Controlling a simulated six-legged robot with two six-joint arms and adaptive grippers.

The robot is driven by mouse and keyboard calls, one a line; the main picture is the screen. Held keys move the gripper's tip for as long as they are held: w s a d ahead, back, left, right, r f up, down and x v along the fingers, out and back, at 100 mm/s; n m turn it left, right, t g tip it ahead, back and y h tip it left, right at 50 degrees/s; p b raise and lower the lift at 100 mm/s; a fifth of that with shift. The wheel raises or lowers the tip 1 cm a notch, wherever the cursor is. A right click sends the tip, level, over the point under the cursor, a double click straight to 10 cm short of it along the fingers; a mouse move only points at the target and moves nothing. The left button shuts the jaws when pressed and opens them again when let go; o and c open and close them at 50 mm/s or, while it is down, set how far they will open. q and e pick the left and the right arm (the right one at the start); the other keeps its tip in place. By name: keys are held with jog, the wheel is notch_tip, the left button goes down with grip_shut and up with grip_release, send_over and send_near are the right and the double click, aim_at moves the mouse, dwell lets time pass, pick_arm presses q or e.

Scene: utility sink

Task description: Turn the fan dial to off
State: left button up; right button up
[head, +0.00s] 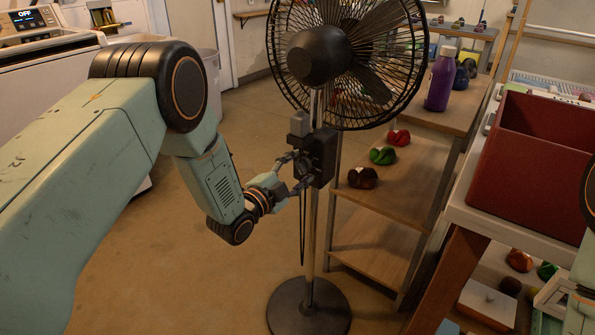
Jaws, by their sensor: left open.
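A black pedestal fan (348,62) stands in the middle of the head view on a round dark base (309,308). Its dark control box (322,155) sits on the pole below the fan head. The dial (303,166) is on the box's left side and is mostly hidden by my gripper; its setting cannot be read. My left gripper (294,172) is open, with its fingers at the dial, one above and one below. Whether they touch it cannot be told. My right gripper is out of view; only part of that arm shows at the right edge.
A wooden shelf (385,215) with several coloured items and a purple bottle (440,80) stands just right of the fan. A red bin (530,165) is at the right. A washer (45,60) is at the back left. The floor left of the fan is clear.

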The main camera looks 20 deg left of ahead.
pick_arm(q)
jog(key=shift+s+r, duration=0.1)
jog(key=shift+c, duration=0.2)
jog(key=c, duration=1.1)
